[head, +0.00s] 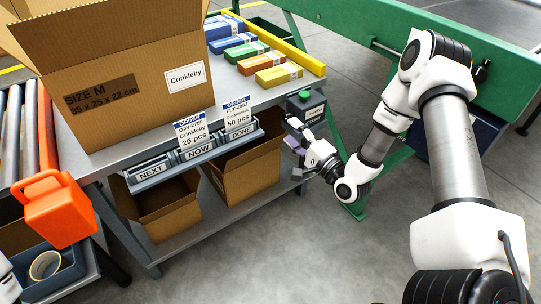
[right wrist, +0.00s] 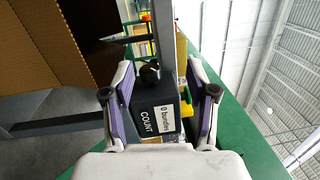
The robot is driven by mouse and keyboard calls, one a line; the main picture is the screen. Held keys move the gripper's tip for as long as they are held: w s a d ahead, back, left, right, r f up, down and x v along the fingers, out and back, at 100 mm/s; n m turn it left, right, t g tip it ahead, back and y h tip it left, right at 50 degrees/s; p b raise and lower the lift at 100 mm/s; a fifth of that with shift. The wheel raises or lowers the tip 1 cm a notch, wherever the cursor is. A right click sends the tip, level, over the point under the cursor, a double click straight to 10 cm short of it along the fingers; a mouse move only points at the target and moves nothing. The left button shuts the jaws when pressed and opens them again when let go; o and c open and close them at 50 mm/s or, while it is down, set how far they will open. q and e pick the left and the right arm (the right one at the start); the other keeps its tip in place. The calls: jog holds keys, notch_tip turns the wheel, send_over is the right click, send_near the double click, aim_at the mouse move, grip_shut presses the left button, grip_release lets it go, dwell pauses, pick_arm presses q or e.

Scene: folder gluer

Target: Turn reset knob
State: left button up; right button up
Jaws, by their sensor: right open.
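The black knob (right wrist: 150,72) shows in the right wrist view on a dark counter box (right wrist: 157,97), beside a label reading COUNT and "0 bundles". The box also shows in the head view (head: 304,110) at the table's right edge, with a green top piece; the knob cannot be made out there. My right gripper (head: 300,147) is open at the box's front. In the right wrist view its two purple-and-white fingers (right wrist: 158,98) stand apart on either side of the box. I cannot tell whether they touch it. My left gripper is not in view.
An open Crinkleby carton (head: 130,75) and several coloured packs (head: 260,60) stand on the grey table. Order cards (head: 193,138) stand in holders along its front edge, above two lower cartons (head: 245,165). A green machine frame (head: 400,20) is behind my right arm. The floor in front is clear.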

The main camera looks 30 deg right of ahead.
aim_at(286, 119)
jog(key=shift+m+t+h, duration=0.4)
jog(key=shift+m+h, duration=0.2)
jog(key=w+b, duration=0.1)
jog(key=w, duration=0.1)
jog(key=w+d+f+b, duration=0.1)
jog(key=w, duration=0.1)
jog(key=w+d+b, duration=0.1)
jog(key=w+b, duration=0.1)
jog(key=w, duration=0.1)
jog(key=shift+w+d+f, duration=0.1)
jog(key=shift+d+f, duration=0.15)
jog(key=shift+w+r, duration=0.15)
jog(key=shift+w, duration=0.25)
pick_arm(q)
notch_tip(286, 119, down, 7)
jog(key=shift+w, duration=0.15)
pick_arm(e)
grip_shut()
